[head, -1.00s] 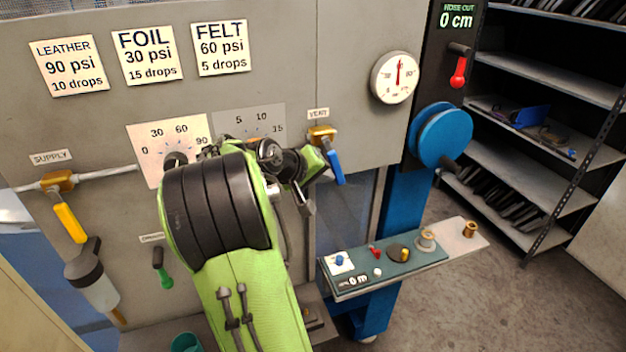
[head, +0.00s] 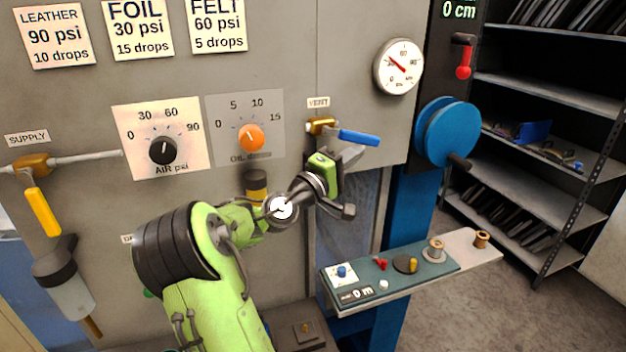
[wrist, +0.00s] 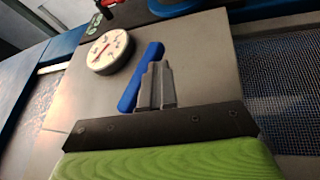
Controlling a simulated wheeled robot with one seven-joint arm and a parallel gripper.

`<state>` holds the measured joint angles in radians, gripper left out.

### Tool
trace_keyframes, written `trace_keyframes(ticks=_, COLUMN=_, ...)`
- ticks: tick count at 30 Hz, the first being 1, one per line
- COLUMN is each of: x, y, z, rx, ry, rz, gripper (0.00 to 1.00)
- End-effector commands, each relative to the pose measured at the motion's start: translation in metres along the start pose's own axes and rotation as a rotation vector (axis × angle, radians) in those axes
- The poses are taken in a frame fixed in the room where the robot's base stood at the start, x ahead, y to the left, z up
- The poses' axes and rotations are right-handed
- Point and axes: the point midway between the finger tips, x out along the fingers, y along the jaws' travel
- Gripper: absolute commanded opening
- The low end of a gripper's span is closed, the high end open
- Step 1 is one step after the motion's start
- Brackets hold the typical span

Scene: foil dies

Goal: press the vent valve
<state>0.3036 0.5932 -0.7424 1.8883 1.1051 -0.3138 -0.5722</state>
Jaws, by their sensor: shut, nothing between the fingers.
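The vent valve (head: 320,126) is a brass body under a small VENT label, with a blue lever (head: 357,137) pointing right, nearly level. The blue lever (wrist: 140,80) also shows in the wrist view, just left of my fingertips. My gripper (head: 362,147) is shut and empty, right below the lever in the head view. In the wrist view my gripper's fingers (wrist: 156,85) are together, beside the lever; I cannot tell whether they touch it. The round gauge (head: 398,66) has its red needle toward the upper left, near 30. It also shows in the wrist view (wrist: 108,52).
The air dial (head: 162,150) and orange oil dial (head: 251,137) are left of the valve. A yellow supply lever (head: 42,211) hangs down at far left. A blue reel (head: 447,134) and a shelf with small items (head: 345,290) are to the right.

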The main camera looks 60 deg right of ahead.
Motion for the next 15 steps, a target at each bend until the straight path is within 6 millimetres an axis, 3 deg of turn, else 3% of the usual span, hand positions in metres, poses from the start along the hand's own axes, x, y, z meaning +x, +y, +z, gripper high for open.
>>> trace_keyframes(ticks=8, x=0.011, y=0.009, z=0.003, rx=-0.072, ry=0.036, rz=0.172, gripper=0.00)
trace_keyframes(ticks=15, x=0.016, y=0.015, z=0.004, rx=-0.065, ry=0.034, rz=0.165, gripper=0.00)
